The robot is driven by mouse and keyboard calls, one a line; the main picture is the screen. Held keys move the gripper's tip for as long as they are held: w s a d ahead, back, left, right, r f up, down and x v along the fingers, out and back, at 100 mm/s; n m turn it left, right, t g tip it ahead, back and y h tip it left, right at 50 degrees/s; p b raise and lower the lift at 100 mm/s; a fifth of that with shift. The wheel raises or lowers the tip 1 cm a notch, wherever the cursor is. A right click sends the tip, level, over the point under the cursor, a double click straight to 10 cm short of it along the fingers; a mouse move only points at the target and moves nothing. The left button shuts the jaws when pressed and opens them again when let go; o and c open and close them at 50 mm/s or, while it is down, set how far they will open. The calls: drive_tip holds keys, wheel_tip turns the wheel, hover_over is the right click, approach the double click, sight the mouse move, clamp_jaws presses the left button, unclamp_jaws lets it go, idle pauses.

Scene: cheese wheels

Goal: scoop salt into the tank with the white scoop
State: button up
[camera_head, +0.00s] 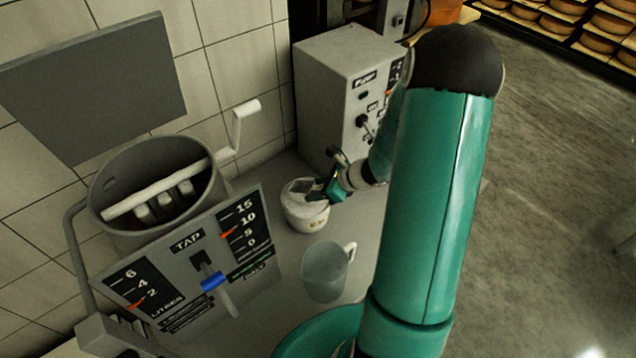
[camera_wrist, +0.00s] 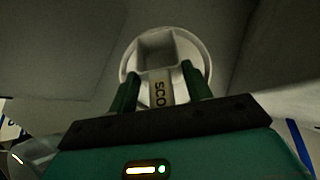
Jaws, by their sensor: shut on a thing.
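My gripper (camera_head: 322,190) is shut on the handle of the white scoop (camera_wrist: 157,88), between its two green fingers (camera_wrist: 160,88) in the wrist view. The handle carries dark letters, partly hidden. The scoop's square bowl lies within the round rim of a white tub (camera_head: 307,215), which also shows in the wrist view (camera_wrist: 206,58). I cannot tell how much salt is in the scoop or tub. The grey tank (camera_head: 140,237) stands to the left in the head view, open at the top, with a white stirrer across its mouth.
The tank's crank (camera_head: 238,125) sticks up on its right side. A panel (camera_head: 190,265) with scales and a blue tap lever stands before the tank. A clear jug (camera_head: 327,275) stands in front of the tub. A grey pump box (camera_head: 325,85) stands behind it.

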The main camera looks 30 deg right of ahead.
sight(317, 187)
drive_tip(key=shift+f, duration=0.35)
drive_tip(key=shift+r, duration=4.1)
drive_tip(key=shift+w, duration=0.1)
